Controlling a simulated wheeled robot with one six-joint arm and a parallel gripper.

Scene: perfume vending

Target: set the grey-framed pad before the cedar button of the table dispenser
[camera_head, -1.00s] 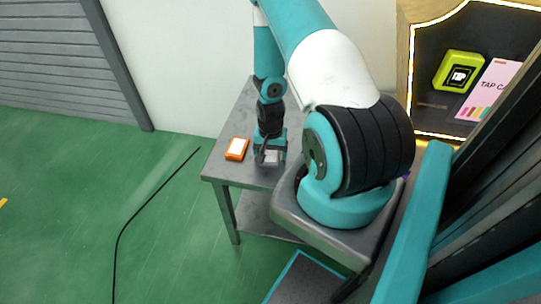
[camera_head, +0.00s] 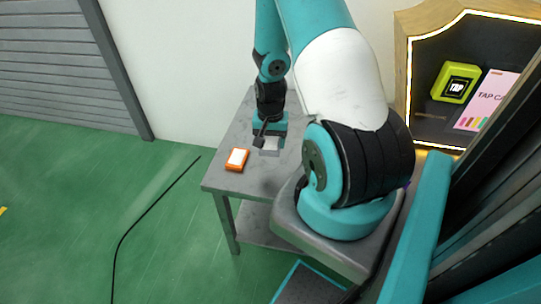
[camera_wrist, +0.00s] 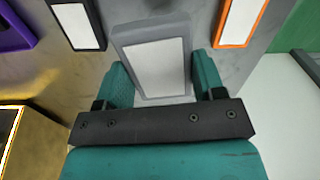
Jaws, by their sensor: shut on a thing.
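The grey-framed pad (camera_wrist: 155,68), with a pale white face, is between the two teal fingers of my gripper (camera_wrist: 162,80) in the wrist view. The fingers are shut on its sides. It looks larger than the pads beside it. In the head view, the pad (camera_head: 270,144) shows in part under my gripper (camera_head: 268,134), over the far part of the grey table (camera_head: 225,178). I cannot tell its exact height above the table. I make out no table dispenser or cedar button in either view.
An orange-framed pad (camera_head: 237,159) lies near the table's left edge. A black-framed pad (camera_wrist: 76,25) and a purple-framed one (camera_wrist: 12,30) show in the wrist view. A lit wall panel (camera_head: 428,128) at right holds a yellow-green TAP device (camera_head: 455,82) and a pink card (camera_head: 486,98).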

